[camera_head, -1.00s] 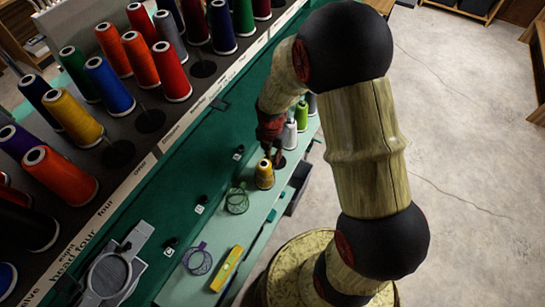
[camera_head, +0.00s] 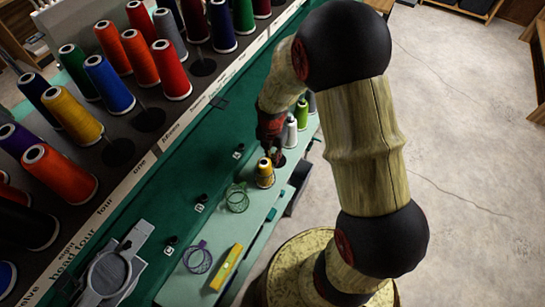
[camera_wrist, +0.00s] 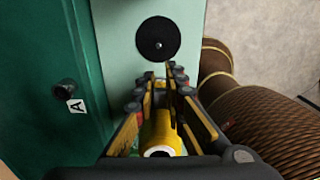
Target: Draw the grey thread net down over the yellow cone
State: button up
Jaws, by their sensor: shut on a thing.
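The yellow cone (camera_head: 265,176) stands upright on the pale green shelf in the head view. In the wrist view, the cone (camera_wrist: 163,133) shows between my fingers, with its dark top hole towards the palm. My gripper (camera_head: 275,157) points down at the cone's upper right in the head view. In the wrist view, my gripper's fingers (camera_wrist: 160,95) are on either side of the cone. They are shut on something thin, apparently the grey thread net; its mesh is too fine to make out. No loose grey net shows on the shelf.
A green net (camera_head: 237,198) and a purple net (camera_head: 197,257) lie on the shelf beside a yellow level (camera_head: 228,267). White and green spools (camera_head: 290,133) stand behind my gripper. A black disc with a pin (camera_wrist: 158,38) lies ahead of the cone.

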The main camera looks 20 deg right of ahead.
jog(key=shift+f, duration=0.25)
jog(key=o, duration=0.8)
jog(key=shift+r, duration=0.15)
notch_tip(320, 180, up, 12)
jog(key=shift+a+f, duration=0.1)
jog(key=shift+w+m, duration=0.1)
jog(key=shift+m, duration=0.2)
